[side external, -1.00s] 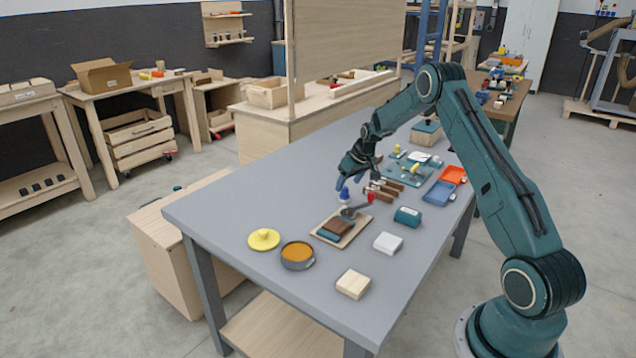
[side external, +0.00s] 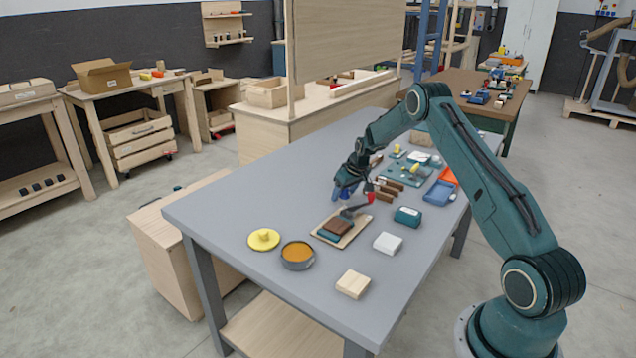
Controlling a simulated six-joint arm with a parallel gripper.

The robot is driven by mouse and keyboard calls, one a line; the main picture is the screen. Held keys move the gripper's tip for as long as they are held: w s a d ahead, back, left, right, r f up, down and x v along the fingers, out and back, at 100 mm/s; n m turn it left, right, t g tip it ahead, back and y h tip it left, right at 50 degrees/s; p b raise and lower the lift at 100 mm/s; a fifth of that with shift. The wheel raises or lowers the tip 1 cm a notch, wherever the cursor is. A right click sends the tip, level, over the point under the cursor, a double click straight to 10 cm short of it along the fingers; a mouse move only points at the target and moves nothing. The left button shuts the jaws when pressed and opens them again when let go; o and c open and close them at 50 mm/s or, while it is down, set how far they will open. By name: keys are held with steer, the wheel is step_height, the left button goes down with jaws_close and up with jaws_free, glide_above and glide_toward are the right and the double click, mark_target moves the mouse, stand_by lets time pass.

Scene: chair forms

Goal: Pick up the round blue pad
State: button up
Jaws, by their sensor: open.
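No flat round blue pad can be told clearly at this size. A small blue thing (side external: 346,195) with a pale lower part is on the grey table, partly hidden by my gripper; I cannot tell if it is the pad. My gripper (side external: 341,194) is open, pointing down, right at this blue thing in the picture. I cannot tell whether it touches it or how high it is above the table.
A wooden board (side external: 352,229) with dark blocks lies just in front. A red-ended tool (side external: 369,198), teal box (side external: 407,216), blue tray (side external: 438,193), white block (side external: 387,243), orange-topped tin (side external: 297,254) and yellow lid (side external: 263,239) are around. The table's left part (side external: 250,195) is clear.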

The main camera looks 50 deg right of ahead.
steer(key=shift+c, duration=0.2)
steer(key=c, duration=1)
steer(key=shift+r, duration=0.1)
step_height(320, 180, up, 20)
steer(key=shift+f, duration=0.1)
stand_by(0.5)
steer(key=shift+o, duration=0.8)
steer(key=shift+c, duration=0.4)
